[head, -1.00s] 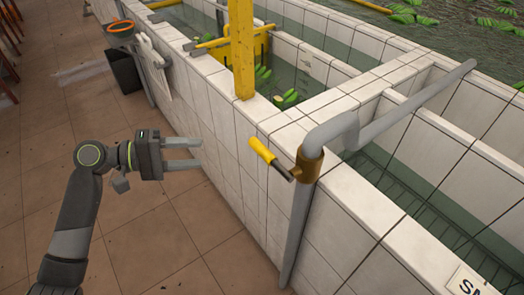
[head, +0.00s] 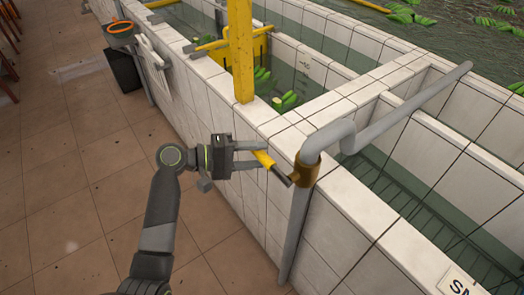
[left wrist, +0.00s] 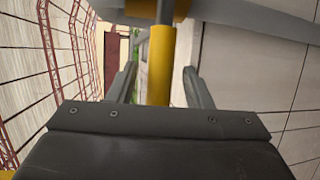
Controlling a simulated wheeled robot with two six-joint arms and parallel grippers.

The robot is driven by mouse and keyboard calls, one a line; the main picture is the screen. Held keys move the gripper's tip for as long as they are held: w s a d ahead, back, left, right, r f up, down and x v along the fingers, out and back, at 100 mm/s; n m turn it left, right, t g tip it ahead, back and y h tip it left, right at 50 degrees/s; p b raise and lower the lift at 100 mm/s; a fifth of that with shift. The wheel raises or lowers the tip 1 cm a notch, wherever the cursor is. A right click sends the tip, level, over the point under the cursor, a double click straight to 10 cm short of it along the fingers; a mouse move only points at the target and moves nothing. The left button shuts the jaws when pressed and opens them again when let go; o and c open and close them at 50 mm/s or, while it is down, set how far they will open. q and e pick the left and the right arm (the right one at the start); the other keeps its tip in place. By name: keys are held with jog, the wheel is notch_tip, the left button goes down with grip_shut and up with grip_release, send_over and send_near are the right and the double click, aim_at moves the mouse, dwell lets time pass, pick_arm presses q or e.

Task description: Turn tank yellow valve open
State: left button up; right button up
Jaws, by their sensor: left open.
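The yellow valve handle (head: 264,159) sticks out to the left from a brass valve body (head: 304,171) on a grey pipe at the tank's tiled wall. My left gripper (head: 262,157) is open, with its fingers on either side of the handle. In the left wrist view the yellow handle (left wrist: 160,62) stands between the two open fingers (left wrist: 158,88), with a gap visible on each side. The brass valve body shows at the top of that view, partly cut off. My right gripper is not in view.
The grey pipe (head: 293,232) runs down the outside of the white tiled tank wall (head: 350,232) and bends over its rim. A yellow post (head: 241,50) stands on the rim behind. Green bananas float in the water. The tiled floor (head: 70,200) at left is clear.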

pick_arm(q)
jog(key=shift+x, duration=1.05)
grip_shut()
